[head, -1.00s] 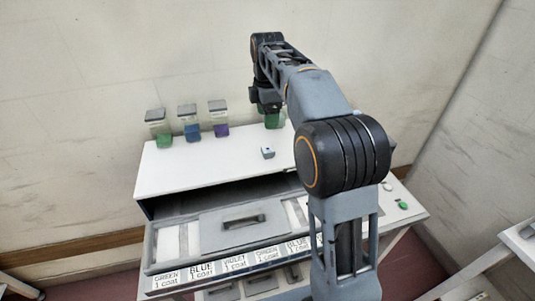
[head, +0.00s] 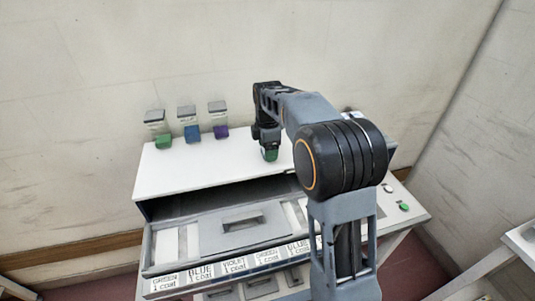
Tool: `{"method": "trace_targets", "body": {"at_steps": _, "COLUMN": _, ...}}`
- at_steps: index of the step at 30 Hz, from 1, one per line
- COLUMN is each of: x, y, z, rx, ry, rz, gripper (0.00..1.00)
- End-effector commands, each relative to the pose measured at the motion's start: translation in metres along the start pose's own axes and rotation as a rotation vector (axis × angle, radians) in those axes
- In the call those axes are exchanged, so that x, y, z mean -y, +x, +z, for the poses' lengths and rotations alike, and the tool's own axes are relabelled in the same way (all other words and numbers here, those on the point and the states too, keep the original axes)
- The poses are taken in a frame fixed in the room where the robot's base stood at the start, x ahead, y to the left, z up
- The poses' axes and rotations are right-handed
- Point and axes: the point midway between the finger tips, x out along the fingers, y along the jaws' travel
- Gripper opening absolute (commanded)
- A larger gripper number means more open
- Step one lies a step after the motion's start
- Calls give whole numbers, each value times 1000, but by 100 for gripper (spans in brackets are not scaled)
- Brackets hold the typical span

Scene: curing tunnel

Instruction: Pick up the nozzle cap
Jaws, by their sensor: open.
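My gripper (head: 269,155) is over the white top of the cabinet (head: 185,170), pointing down, with green at its tip. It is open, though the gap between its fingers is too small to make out. The nozzle cap does not show now. The small pale block with a dark mark, seen a second ago on the cabinet top, stood where my gripper now covers the view. I cannot tell whether the fingers are around it or above it.
Jars with green (head: 160,132), blue (head: 189,125) and violet (head: 219,121) contents stand along the back left. A green button (head: 404,208) is at right. The top's left part is clear.

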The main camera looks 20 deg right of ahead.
Motion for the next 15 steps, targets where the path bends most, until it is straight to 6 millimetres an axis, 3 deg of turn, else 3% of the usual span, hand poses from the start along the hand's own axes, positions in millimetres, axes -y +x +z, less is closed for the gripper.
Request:
{"method": "trace_targets", "body": {"at_steps": 9, "x": 0, "y": 4, "z": 0, "rx": 0, "ry": 0, "rz": 1, "gripper": 72}}
{"method": "trace_targets", "body": {"at_steps": 15, "x": 0, "y": 4, "z": 0, "rx": 0, "ry": 0, "rz": 1, "gripper": 53}}
